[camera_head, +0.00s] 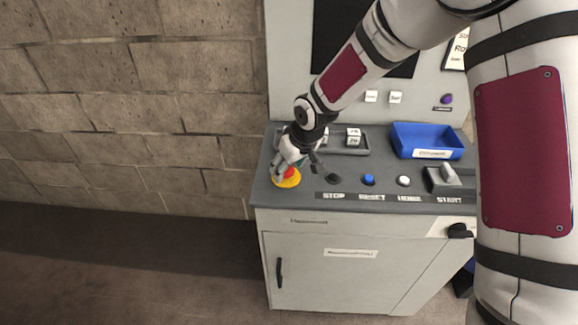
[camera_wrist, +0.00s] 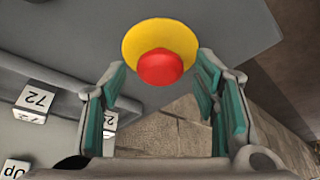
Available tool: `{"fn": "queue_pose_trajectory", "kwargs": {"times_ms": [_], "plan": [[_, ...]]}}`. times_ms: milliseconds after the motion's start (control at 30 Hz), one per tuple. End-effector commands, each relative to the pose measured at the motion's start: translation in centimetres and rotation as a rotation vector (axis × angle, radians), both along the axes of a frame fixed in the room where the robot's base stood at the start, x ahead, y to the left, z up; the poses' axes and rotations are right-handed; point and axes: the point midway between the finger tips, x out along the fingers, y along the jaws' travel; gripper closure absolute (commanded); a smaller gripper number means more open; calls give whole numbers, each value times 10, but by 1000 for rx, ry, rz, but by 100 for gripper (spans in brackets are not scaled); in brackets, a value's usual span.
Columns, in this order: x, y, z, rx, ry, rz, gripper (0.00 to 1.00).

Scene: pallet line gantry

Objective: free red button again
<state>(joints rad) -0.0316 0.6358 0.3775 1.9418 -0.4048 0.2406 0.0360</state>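The red button (camera_wrist: 160,67) is a round mushroom head on a yellow base (camera_wrist: 134,40) in the wrist view. In the head view the red button (camera_head: 289,173) is partly covered by my gripper, and its yellow base (camera_head: 290,183) sits at the console's left front corner. My gripper (camera_wrist: 160,85) is open, its two teal-padded fingers standing to the left and right of the red button with gaps on both sides. In the head view my gripper (camera_head: 284,170) is right at the button. I cannot tell whether a fingertip touches the base.
The grey console top (camera_head: 410,168) carries a black button (camera_head: 333,179), a blue button (camera_head: 368,180), a white button (camera_head: 403,181) and a lever switch (camera_head: 446,176). A blue bin (camera_head: 428,141) and a grey tray with white numbered cubes (camera_head: 353,136) stand behind. A block wall (camera_head: 130,110) is at left.

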Motion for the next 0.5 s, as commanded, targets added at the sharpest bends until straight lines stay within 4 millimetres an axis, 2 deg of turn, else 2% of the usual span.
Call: {"fn": "queue_pose_trajectory", "kwargs": {"times_ms": [33,200,333,500], "plan": [[0,0,0,0,0,0,61],[0,0,0,0,0,0,100],[0,0,2,1,-1,-1,100],[0,0,13,1,1,-1,100]]}}
